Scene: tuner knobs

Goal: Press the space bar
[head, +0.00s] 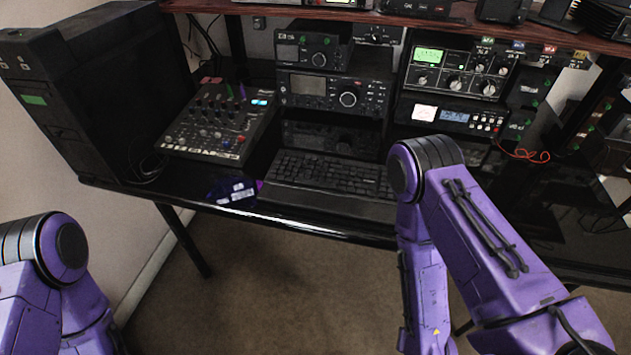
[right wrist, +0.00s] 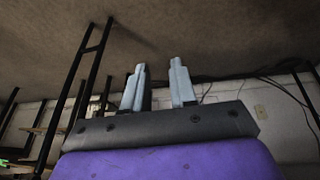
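The black keyboard (head: 335,172) lies on the dark desk, below the stacked radios. Its space bar is too small and dark to pick out from the other keys. My right arm crosses in front of the desk, to the right of the keyboard, and covers part of that side. My right gripper (right wrist: 158,88) shows only in the right wrist view. Its two pale fingers stand apart with nothing between them, and the keyboard is not in that view. Of my left arm only a purple link shows at the lower left of the head view; its gripper is out of view.
A mixer (head: 215,125) stands left of the keyboard. A small purple and white item (head: 232,191) lies near the desk's front edge. Radios (head: 335,92) rise behind the keyboard under a wooden shelf (head: 400,17). The right wrist view shows carpet, dark metal legs and cables.

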